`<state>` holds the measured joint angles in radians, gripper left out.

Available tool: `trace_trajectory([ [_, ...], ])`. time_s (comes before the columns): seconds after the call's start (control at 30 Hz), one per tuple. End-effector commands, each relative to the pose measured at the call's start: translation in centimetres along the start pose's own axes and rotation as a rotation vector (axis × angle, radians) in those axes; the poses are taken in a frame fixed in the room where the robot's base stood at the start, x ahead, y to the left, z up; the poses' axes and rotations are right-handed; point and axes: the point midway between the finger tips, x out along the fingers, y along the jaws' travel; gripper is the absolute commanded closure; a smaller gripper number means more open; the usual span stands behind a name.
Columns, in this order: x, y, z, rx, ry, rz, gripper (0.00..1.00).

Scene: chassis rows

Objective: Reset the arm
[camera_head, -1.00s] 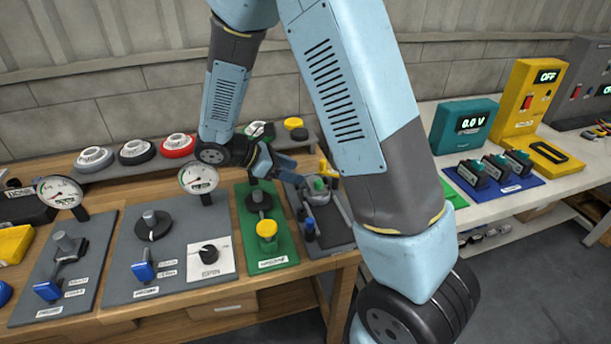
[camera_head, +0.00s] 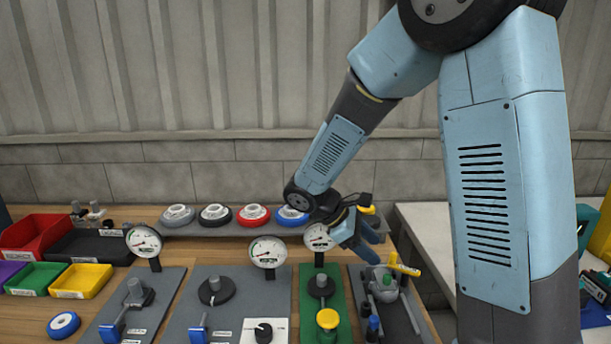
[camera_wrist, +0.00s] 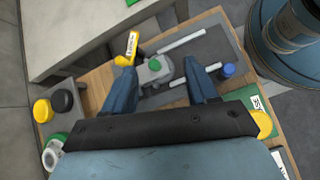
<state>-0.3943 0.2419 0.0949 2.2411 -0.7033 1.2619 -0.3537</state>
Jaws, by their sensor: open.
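My gripper (camera_head: 365,240) is at the end of my light-blue arm, above the right end of the wooden bench. In the wrist view my gripper (camera_wrist: 163,92) shows two blue fingers spread well apart with nothing between them. Beyond the fingertips is a grey fixture with a green knob (camera_wrist: 155,65) and a yellow handle (camera_wrist: 128,50), on a dark grey board. The same fixture (camera_head: 383,284) stands just below the gripper in the head view. The gripper appears apart from it.
Boards with gauges (camera_head: 268,252), knobs and blue levers line the wooden bench (camera_head: 165,225). Wheels (camera_head: 215,214) sit on a rear shelf. Coloured bins (camera_head: 82,281) stand at the left. A pale table (camera_head: 430,225) is at the right. Space above the bench's left side is clear.

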Motion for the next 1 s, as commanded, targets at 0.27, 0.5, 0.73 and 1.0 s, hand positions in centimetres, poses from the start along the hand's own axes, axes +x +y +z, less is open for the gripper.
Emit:
trace_trajectory([
  [0.27,-1.1,-1.9,6.0,0.287,0.184,-0.083,0.42],
  [0.5,-2.0,-3.9,10.2,0.531,0.345,-0.149,0.42],
  [0.73,-2.9,-6.1,13.7,0.765,0.503,-0.207,0.42],
  [1.0,-4.2,-8.7,17.1,1.033,0.699,-0.264,0.42],
])
